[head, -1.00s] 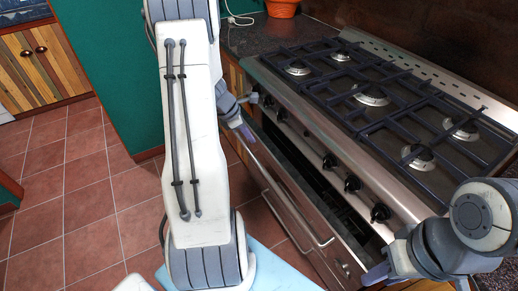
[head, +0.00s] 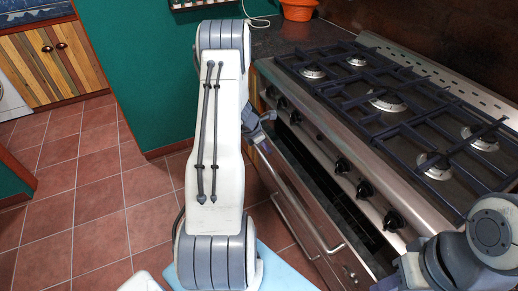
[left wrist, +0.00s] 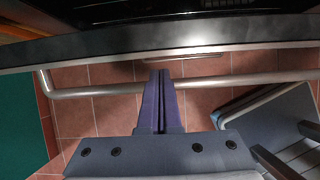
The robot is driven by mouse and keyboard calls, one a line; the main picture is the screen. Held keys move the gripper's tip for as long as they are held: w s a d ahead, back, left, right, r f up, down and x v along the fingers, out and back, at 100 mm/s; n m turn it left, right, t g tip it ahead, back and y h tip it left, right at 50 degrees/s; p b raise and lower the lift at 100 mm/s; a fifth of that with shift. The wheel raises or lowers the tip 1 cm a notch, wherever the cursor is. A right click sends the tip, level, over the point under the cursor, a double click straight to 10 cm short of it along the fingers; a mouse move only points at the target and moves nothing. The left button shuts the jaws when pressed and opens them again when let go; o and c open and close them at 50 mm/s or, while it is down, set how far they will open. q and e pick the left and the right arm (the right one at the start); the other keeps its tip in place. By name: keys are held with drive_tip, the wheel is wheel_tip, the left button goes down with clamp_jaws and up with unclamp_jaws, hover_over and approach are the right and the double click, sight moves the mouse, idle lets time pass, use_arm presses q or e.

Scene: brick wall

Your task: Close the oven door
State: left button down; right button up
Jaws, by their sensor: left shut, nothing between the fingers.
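The oven door (head: 303,205) is partly open in the head view. A dark gap shows between its top edge and the control panel, and a metal handle bar runs along its front. In the left wrist view the door's top edge (left wrist: 190,50) crosses the picture with the handle bar (left wrist: 235,80) beyond it. My left gripper (head: 265,128) is shut and empty at the door's far end. In the left wrist view its fingers (left wrist: 160,75) overlap the handle bar; I cannot tell if they touch it. My right gripper (head: 385,284) is at the near end, its fingers mostly cut off.
The gas stove top (head: 385,105) with several burners and black knobs is above the oven. An orange pot (head: 298,10) stands on the dark counter behind. A green wall (head: 150,80) is to the left. The tiled floor (head: 75,200) is clear at left.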

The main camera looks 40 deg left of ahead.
use_arm(q)
drive_tip(key=shift+w+d, duration=0.15)
drive_tip(key=shift+w, duration=0.25)
